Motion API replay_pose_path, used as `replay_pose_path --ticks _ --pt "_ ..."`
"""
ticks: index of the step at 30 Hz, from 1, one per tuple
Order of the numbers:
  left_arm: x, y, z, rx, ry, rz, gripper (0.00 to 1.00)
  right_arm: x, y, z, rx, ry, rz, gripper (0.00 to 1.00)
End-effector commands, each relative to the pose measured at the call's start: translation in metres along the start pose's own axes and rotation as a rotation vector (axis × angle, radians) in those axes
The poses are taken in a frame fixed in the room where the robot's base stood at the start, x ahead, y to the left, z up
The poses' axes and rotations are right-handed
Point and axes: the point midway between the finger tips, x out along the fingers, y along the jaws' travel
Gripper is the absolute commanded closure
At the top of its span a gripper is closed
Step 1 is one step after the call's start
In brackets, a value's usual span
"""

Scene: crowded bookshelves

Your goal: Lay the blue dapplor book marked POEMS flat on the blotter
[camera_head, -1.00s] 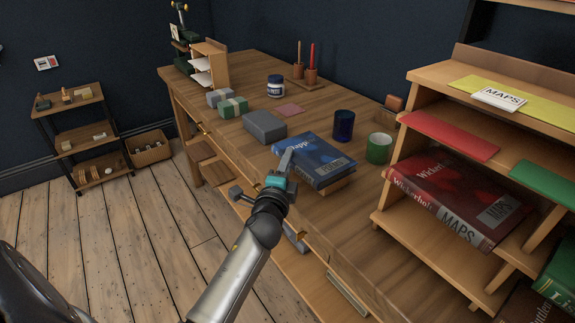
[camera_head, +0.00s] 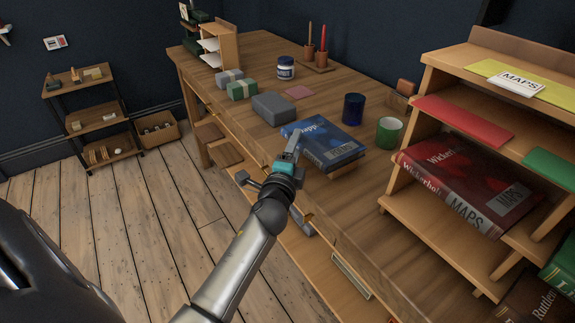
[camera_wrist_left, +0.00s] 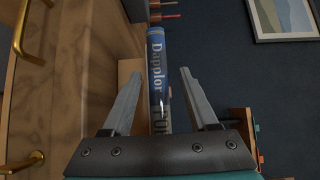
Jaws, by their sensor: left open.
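The blue Dapplor book (camera_head: 328,143) lies flat near the front edge of the desk, on a low wooden piece (camera_head: 345,169). My left gripper (camera_head: 294,148) is open at the book's left front side. In the left wrist view the Dapplor spine (camera_wrist_left: 157,75) stands between the two spread fingers (camera_wrist_left: 158,85), with a gap on each side. Lettering low on the spine is partly hidden by the gripper body. My right gripper is not in view.
A grey block (camera_head: 273,110) sits just behind the book. A blue cup (camera_head: 353,109) and a green cup (camera_head: 389,133) stand to its right. A shelf unit with a red Wickerholt book (camera_head: 465,180) is at the right. Bare desk (camera_head: 245,63) shows at the back.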

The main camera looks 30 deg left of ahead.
Motion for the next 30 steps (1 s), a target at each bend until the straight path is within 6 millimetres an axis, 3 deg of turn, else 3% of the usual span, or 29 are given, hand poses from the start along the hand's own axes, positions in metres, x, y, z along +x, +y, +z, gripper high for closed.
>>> replay_pose_path --ticks 15,21,30 --pt "-0.089 0.001 0.001 -0.001 -0.002 0.002 0.4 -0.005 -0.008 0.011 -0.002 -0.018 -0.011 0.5" --pt "-0.105 0.0 0.0 0.0 -0.001 0.0 0.4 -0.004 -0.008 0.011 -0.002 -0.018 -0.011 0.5" --pt "-0.108 0.0 0.0 0.0 -0.001 0.0 0.4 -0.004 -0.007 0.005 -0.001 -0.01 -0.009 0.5"
